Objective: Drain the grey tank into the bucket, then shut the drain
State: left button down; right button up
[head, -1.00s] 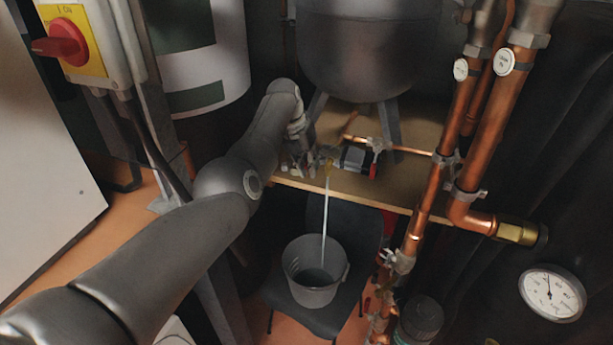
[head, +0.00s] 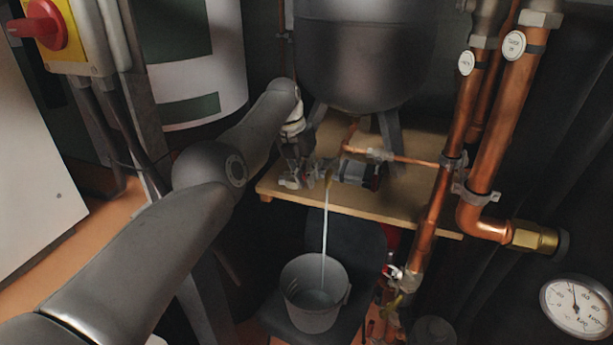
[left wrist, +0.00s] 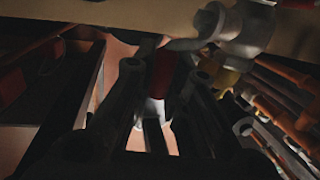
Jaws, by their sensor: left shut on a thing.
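The grey tank (head: 365,60) stands on legs on a wooden shelf. Below it, a drain tap (head: 328,175) with a yellowish outlet sits at the shelf's front edge. A pale stream (head: 325,230) runs straight down from it into the grey bucket (head: 312,312), which stands on a dark chair. My left gripper (head: 300,180) is beside the tap at the shelf edge. In the left wrist view its fingers (left wrist: 155,95) are shut around a red handle (left wrist: 163,72). The exact grip is dark and partly hidden. My right gripper is not in view.
Copper pipes (head: 425,230) run down on the right, with a round gauge (head: 577,307) at lower right. A yellow switch box (head: 62,35) with a red knob is at upper left. The wooden shelf (head: 400,205) has a grey device (head: 352,172) beside the tap.

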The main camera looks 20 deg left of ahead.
pick_arm(q)
jog(key=c, duration=1.4)
grip_release()
jog(key=shift+s+d+r, duration=0.1)
jog(key=shift+c, duration=0.2)
jog(key=v, duration=1.2)
